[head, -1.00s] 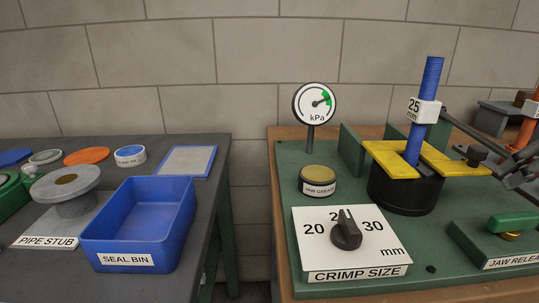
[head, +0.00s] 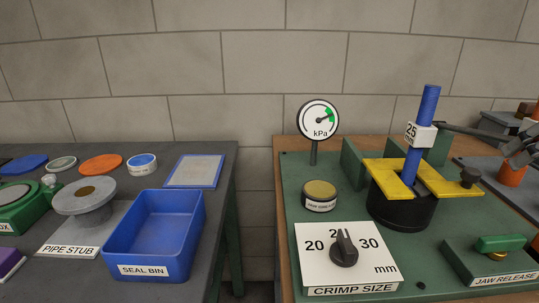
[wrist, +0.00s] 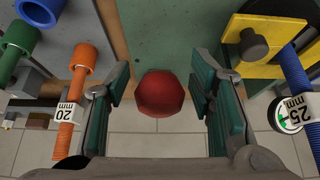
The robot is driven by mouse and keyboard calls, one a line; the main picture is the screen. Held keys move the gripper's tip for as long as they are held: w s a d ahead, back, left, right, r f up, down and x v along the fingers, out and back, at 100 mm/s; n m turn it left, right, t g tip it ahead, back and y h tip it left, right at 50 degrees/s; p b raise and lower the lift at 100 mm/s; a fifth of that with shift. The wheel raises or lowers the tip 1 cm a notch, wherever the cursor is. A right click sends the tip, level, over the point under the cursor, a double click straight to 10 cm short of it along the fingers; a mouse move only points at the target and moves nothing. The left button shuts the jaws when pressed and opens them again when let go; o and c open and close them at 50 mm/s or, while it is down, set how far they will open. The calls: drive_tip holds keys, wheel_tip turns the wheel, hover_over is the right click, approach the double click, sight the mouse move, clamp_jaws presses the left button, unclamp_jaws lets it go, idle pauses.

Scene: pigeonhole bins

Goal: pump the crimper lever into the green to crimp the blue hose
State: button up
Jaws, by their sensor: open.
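The blue hose (head: 428,110) stands slightly tilted in the crimper (head: 402,212), between its yellow jaw plates (head: 447,182), and carries a white 25 mm tag (head: 420,134). A dark bar (head: 470,130), apparently the crimper lever, runs right toward my gripper (head: 524,150), which is partly cut off at the frame edge. In the wrist view my gripper (wrist: 161,90) is open, with a red ball knob (wrist: 160,95) between its fingers; contact is unclear. The kPa gauge (head: 318,119) has its needle pointing right, close to the green band; exact overlap is unclear.
The crimp size dial (head: 344,248) stands at the bench front, with the jaw release (head: 498,244) right of it. A jaw grease tin (head: 320,196) sits behind. An orange hose (wrist: 76,95) tagged 20 mm is near my gripper. The seal bin (head: 155,235) is on the left table.

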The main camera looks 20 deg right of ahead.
drive_tip(key=p+v, duration=0.4)
drive_tip(key=v, duration=0.2)
idle(0.4)
drive_tip(key=v, duration=1.1)
drive_tip(key=w+a+f+g+y, duration=0.1)
drive_tip(key=w+a+f, duration=0.15)
drive_tip(key=a, duration=0.35)
drive_tip(key=w+a+f+n+y, duration=0.1)
drive_tip(key=a+f, duration=0.2)
drive_tip(key=a, duration=0.3)
drive_tip(key=w+a+f+g+y, duration=0.1)
drive_tip(key=w+a+f, duration=0.15)
drive_tip(key=a, duration=0.35)
drive_tip(key=s+a+f+n+g+h, duration=0.1)
drive_tip(key=s+a+f+g, duration=0.1)
drive_tip(key=s+a+f, duration=0.35)
drive_tip(key=s+a+f+g+h, duration=0.1)
drive_tip(key=s+a+f, duration=0.2)
drive_tip(key=a+f, duration=0.6)
wheel_tip(320, 180, up, 19)
drive_tip(key=t+p, duration=0.3)
drive_tip(key=p, duration=1.4)
drive_tip(key=shift+n, duration=0.3)
